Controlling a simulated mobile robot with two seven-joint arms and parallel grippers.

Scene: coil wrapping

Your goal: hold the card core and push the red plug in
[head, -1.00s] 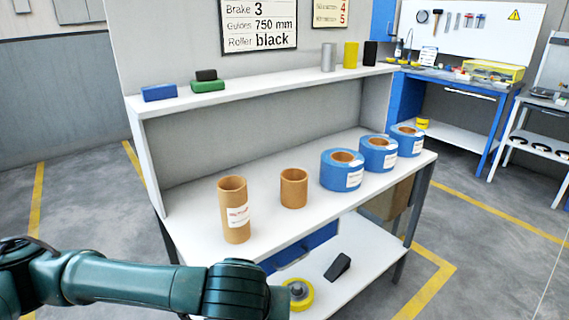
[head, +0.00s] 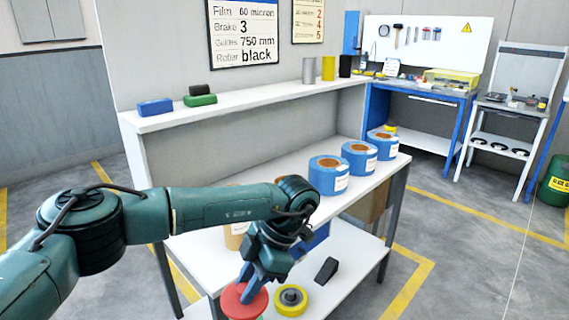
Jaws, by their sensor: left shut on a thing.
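A round red plug (head: 240,305) shows at the bottom of the head view, over the lower shelf, beside a yellow plug. My left gripper (head: 254,288) points down from above and is shut on the red plug. I cannot tell whether the plug rests on the shelf or is just clear of it. A brown card core (head: 236,239) on the bench top is mostly hidden behind my left arm. The second, shorter card core is hidden by the arm too. My right gripper is not in view.
The yellow plug (head: 291,299) and a black wedge (head: 327,269) lie on the lower shelf. Several blue rolls (head: 328,177) stand along the bench top. The upper shelf (head: 262,96) holds small coloured blocks and cylinders. Open floor lies to the right.

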